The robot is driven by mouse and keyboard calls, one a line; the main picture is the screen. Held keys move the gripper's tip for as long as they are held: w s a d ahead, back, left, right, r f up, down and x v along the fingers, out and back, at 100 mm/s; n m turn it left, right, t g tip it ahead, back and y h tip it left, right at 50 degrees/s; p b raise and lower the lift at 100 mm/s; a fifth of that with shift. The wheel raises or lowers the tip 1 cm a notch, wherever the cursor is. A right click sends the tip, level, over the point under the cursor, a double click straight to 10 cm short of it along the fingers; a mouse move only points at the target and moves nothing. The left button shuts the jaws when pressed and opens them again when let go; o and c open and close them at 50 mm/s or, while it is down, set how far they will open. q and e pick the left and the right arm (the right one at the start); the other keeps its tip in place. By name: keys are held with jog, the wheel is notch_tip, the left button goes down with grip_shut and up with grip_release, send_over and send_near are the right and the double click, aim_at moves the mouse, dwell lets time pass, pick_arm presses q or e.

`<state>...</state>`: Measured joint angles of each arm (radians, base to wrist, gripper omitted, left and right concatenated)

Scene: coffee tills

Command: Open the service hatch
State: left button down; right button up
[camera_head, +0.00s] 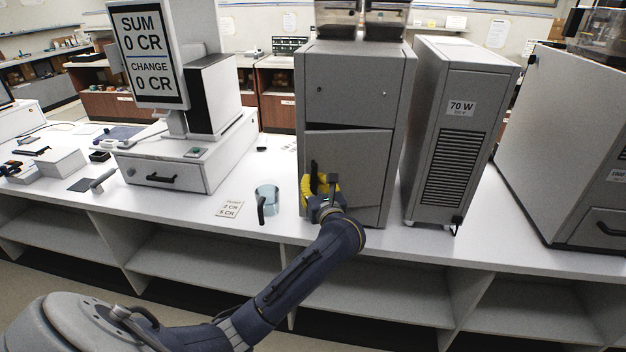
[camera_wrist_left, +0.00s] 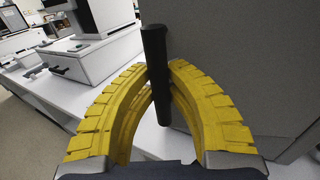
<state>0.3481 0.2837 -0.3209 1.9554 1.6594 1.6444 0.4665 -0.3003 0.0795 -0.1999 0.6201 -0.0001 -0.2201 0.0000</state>
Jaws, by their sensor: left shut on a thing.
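The service hatch (camera_head: 360,160) is the grey lower door on the front of the tall grey coffee machine (camera_head: 345,85) in the middle of the head view. A dark gap shows along its top edge, and it looks slightly ajar. Its black upright bar handle (camera_head: 314,177) is near the left edge of the door. My left gripper (camera_head: 318,186), with yellow fingers, is shut on the handle. In the left wrist view the handle (camera_wrist_left: 156,75) stands between the yellow fingertips (camera_wrist_left: 158,72). My right gripper is not in view.
A glass mug (camera_head: 266,198) and a price card (camera_head: 230,209) stand left of the machine on the white counter. A till (camera_head: 185,160) is further left. A grey 70 W unit (camera_head: 455,130) stands close on the right. The counter's front edge is just below the hatch.

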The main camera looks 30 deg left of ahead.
pick_arm(q)
jog(key=shift+d, duration=0.15)
jog(key=shift+v, duration=2.75)
jog(key=shift+w+d, duration=0.1)
jog(key=shift+w, duration=0.05)
jog(key=shift+s+d, duration=0.3)
jog(key=shift+d, duration=0.6)
jog(key=shift+s+d, duration=0.3)
jog(key=shift+d, duration=0.6)
jog(key=shift+s+d, duration=0.3)
jog(key=shift+d, duration=0.55)
jog(key=shift+d+f, duration=0.1)
